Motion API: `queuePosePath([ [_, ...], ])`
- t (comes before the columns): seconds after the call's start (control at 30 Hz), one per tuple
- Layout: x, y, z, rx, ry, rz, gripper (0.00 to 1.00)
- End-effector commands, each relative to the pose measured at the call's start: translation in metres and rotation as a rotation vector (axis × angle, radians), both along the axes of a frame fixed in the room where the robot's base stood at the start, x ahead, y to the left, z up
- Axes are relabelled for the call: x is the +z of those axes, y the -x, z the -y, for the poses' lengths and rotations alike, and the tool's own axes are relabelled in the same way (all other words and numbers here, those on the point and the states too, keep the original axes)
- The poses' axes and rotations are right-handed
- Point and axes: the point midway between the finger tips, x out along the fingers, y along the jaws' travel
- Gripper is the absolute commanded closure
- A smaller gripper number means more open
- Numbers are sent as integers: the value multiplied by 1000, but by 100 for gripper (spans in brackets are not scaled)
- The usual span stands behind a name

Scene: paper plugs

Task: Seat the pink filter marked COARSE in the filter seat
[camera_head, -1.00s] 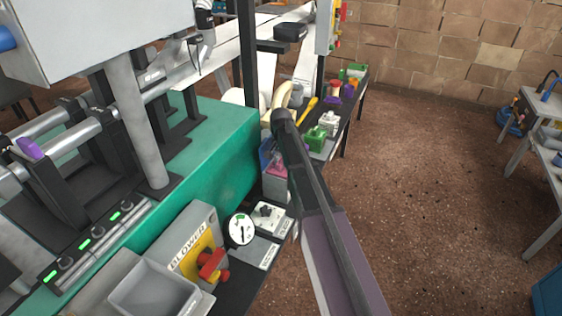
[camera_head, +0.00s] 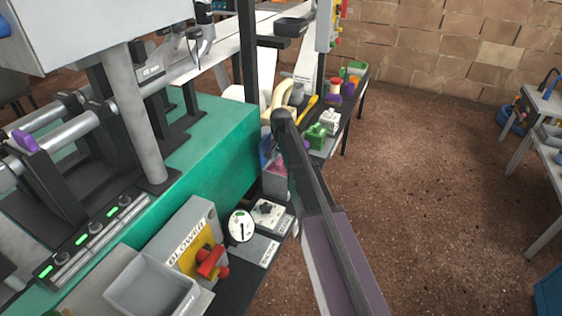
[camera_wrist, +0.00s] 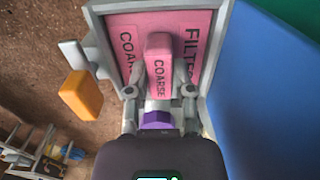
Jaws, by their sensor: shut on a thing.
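In the wrist view my gripper (camera_wrist: 160,92) is shut on a pink block marked COARSE (camera_wrist: 158,66), which stands up between the fingers. Behind it is a pink panel (camera_wrist: 128,30) with the words COARSE and FILTER, partly covered by the block. I cannot tell whether block and panel are one piece. A grey frame (camera_wrist: 98,42), apparently the filter seat, surrounds the panel. I cannot tell whether the filter is fully in it. In the head view the pink shows beside my arm in a grey box (camera_head: 273,187); my gripper is hidden there.
A blue panel (camera_wrist: 265,75) stands to the right of the frame, and an orange handle (camera_wrist: 80,97) sticks out on its left. In the head view the blower box (camera_head: 187,240), a dial gauge (camera_head: 241,226) and a grey bin (camera_head: 150,287) are nearby. Open floor lies right.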

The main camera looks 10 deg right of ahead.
Motion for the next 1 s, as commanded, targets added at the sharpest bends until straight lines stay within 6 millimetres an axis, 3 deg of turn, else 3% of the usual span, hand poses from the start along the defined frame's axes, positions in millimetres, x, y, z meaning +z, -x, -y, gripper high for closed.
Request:
queuePosePath([
  [1.0,-16,0,0,0,0,0,100],
])
